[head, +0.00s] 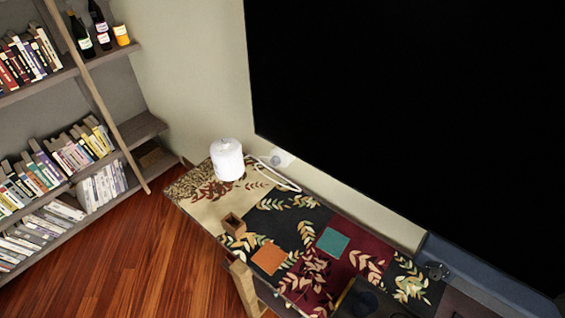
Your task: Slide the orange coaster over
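The orange coaster (269,259) is a flat square lying on the patterned table (285,210), near its front edge. A teal square coaster (332,242) lies to its right and a little farther back, apart from it. Neither of my grippers shows in the head view, and nothing touches the orange coaster from above.
A white lamp-like object (227,159) with a cable stands at the table's far left end. A wooden chair back (243,286) stands at the front edge. A bookshelf (75,180) fills the left.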

